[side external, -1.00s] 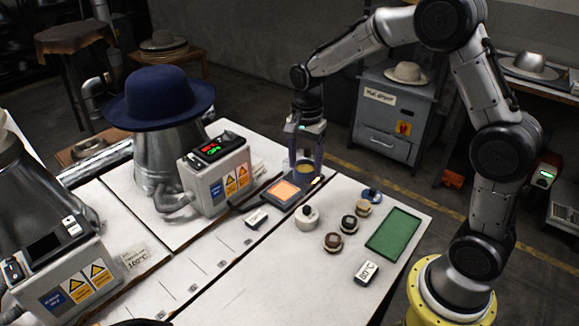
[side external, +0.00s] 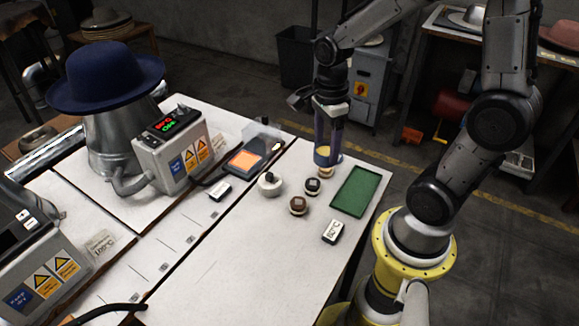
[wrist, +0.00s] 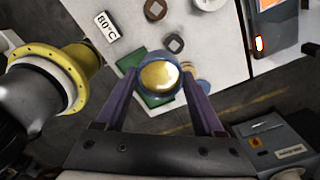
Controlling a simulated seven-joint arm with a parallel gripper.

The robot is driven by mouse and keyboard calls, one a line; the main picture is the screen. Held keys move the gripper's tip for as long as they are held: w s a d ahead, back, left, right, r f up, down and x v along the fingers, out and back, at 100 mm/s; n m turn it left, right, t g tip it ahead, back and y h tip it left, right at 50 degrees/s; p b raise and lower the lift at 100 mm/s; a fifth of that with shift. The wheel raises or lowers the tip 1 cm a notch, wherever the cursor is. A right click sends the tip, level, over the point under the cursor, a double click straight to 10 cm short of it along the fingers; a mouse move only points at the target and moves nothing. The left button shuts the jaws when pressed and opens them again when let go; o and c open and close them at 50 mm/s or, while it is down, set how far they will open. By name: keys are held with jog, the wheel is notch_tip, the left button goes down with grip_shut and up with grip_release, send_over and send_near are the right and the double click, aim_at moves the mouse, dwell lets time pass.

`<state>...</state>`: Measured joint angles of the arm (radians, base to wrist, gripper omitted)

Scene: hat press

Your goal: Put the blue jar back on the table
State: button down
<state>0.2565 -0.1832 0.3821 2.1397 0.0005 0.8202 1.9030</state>
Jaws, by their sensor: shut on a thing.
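My gripper (side external: 328,160) points down with its purple-blue fingers shut on the blue jar. In the wrist view, the blue jar (wrist: 160,77) sits between the fingertips, showing a round bluish rim and golden inside. In the side view, only a yellowish part of the jar (side external: 322,154) shows between the fingers. The jar is near the far right edge of the white table (side external: 225,255), beyond the dark-topped jar. I cannot tell whether its base touches the table.
A white jar with a dark knob (side external: 270,185), a dark-topped jar (side external: 313,187) and a brown-topped jar (side external: 298,205) stand nearby. A green mat (side external: 355,192) lies to the right, with an 80°C label block (side external: 332,231) in front. A lit orange pad (side external: 244,159) is left.

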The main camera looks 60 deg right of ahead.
jog(key=shift+s+d+r, duration=0.15)
jog(key=shift+s+d, duration=0.15)
jog(key=shift+s, duration=0.1)
jog(key=shift+w+d, duration=0.2)
jog(key=shift+w, duration=0.05)
jog(key=w+d+f, duration=0.1)
jog(key=w+f, duration=0.2)
jog(key=w, duration=0.1)
jog(key=w+d+f, duration=0.1)
jog(key=w+f, duration=0.1)
jog(key=w, duration=0.2)
jog(key=w+d+f, duration=0.1)
jog(key=w+f, duration=0.2)
jog(key=w, duration=0.1)
jog(key=shift+d+f, duration=0.35)
jog(key=shift+w+d+f, duration=0.15)
jog(key=shift+w+f, duration=0.3)
jog(key=shift+f, duration=1.6)
